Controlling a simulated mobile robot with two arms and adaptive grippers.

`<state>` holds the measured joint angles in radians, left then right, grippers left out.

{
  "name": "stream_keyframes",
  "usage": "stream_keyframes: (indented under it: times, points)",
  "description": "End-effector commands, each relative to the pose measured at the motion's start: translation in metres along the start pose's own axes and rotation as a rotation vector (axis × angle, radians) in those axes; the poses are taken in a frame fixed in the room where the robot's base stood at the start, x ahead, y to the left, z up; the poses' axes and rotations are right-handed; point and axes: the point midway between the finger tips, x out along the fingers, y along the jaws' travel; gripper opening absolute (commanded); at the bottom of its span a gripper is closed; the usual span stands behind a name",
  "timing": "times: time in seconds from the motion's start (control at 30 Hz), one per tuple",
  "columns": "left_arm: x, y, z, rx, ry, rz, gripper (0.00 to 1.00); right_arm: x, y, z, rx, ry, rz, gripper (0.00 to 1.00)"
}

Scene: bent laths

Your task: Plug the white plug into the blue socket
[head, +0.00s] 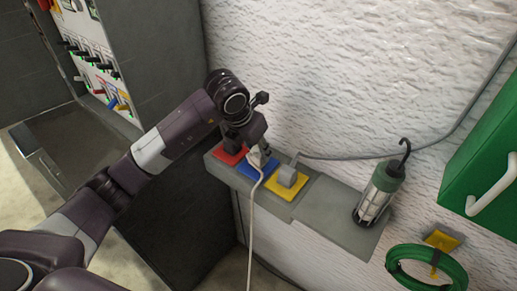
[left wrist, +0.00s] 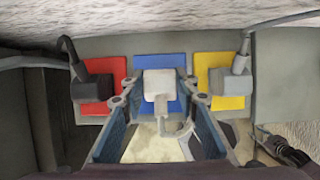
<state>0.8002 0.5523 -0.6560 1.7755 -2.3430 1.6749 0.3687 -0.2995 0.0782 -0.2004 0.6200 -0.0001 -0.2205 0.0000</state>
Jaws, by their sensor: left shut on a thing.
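The white plug (head: 263,157) is between the fingers of my left gripper (head: 256,149). In the left wrist view the white plug (left wrist: 158,84) sits in front of the upper middle of the blue socket (left wrist: 175,64), with a finger on each side. The blue socket (head: 262,175) lies on the grey ledge, between a red and a yellow one. The plug hides the socket's middle, so I cannot tell whether it touches or is seated. A dark jointed part, which looks like my right gripper (left wrist: 268,143), shows small at lower right in the left wrist view.
A hand lamp (head: 377,192) stands on the ledge's right part. The white cord (head: 251,215) hangs over the ledge's front. A green hose coil (head: 425,265) hangs at right.

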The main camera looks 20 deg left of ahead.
Motion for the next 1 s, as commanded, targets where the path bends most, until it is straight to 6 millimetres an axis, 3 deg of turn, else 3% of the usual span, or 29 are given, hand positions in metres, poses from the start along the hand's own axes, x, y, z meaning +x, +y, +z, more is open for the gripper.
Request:
stream_keyframes:
  times: [1.0]
  points:
    - [0.0008,0.0004,-0.0004,-0.001,0.000,0.001,0.07,0.0050,0.0019,0.0017,0.000,-0.001,0.002,0.36]
